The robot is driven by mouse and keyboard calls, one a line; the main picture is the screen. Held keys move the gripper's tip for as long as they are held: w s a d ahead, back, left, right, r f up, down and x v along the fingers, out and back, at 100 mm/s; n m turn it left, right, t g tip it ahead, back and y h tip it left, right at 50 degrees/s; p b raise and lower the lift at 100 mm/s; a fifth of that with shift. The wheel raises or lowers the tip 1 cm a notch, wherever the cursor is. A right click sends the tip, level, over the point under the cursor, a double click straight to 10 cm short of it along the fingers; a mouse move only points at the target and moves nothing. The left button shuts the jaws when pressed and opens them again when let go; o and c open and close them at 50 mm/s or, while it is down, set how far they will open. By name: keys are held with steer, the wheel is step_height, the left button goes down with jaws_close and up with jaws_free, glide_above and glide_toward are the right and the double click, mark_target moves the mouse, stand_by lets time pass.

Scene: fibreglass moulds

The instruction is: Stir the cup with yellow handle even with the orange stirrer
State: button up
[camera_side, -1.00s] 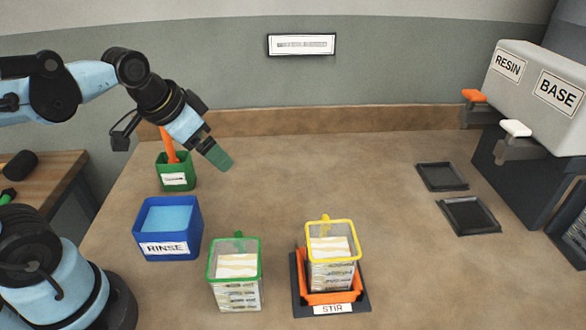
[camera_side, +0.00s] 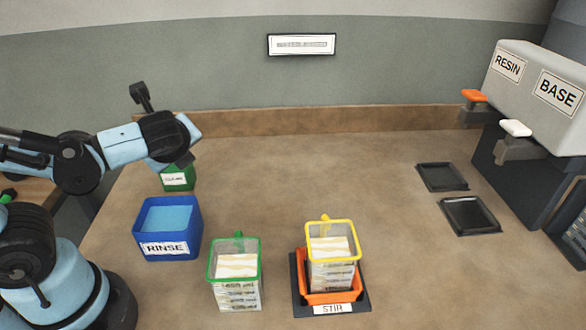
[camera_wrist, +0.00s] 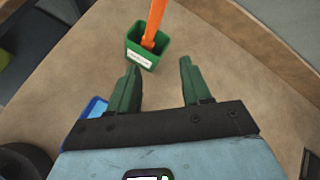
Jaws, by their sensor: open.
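The cup with the yellow handle (camera_side: 332,250) stands upright in the orange holder (camera_side: 333,297) on the dark STIR base. It has a yellow rim and pale contents. The orange stirrer (camera_wrist: 153,22) stands leaning in the green holder (camera_wrist: 147,48), beyond my fingertips in the wrist view. In the side view my arm hides the stirrer and the upper part of the green holder (camera_side: 178,181). My gripper (camera_wrist: 158,68) is open and empty, its two green fingers apart, with the holder ahead of them. In the side view its fingers are hidden behind my wrist.
A blue RINSE tub (camera_side: 167,228) of liquid stands in front of the green holder. A cup with a green rim (camera_side: 236,273) stands left of the STIR base. Two dark trays (camera_side: 469,215) and the RESIN and BASE dispenser (camera_side: 545,95) are at the right. The middle of the bench is clear.

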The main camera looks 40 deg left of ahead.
steer(key=w+a+m+y, duration=0.1)
steer(key=w+a+m, duration=0.1)
steer(key=a, duration=0.4)
steer(key=w+a+f+m+y, duration=0.1)
steer(key=w+a+m+y, duration=0.1)
steer(key=a, duration=0.3)
steer(key=shift+a+f+m, duration=0.25)
steer(key=shift+a+m, duration=0.05)
steer(key=shift+a, duration=0.05)
steer(key=shift+c, duration=0.5)
jaws_close()
step_height(320, 180, up, 11)
stand_by(1.2)
